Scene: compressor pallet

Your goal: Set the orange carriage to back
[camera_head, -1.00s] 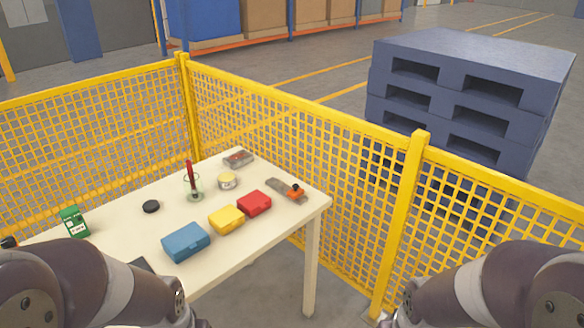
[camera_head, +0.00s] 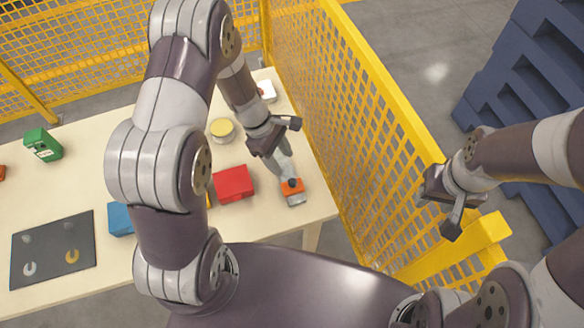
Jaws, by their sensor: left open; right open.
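The orange carriage (camera_head: 291,187) has a dark knob on top. It sits at the near end of a grey rail (camera_head: 296,200) that lies on the right side of the table. My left gripper (camera_head: 277,142) is open and hangs over the far part of the rail, beyond the carriage and apart from it. It hides the rail's far end. My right gripper (camera_head: 449,205) is open and empty, out to the right by the yellow fence, away from the table.
A red box (camera_head: 233,184) lies left of the rail. A yellow-topped round tin (camera_head: 222,129) stands behind it. The mesh fence (camera_head: 335,110) runs close along the table's right side. A blue box (camera_head: 119,219), dark mat (camera_head: 52,250) and green box (camera_head: 42,144) are left.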

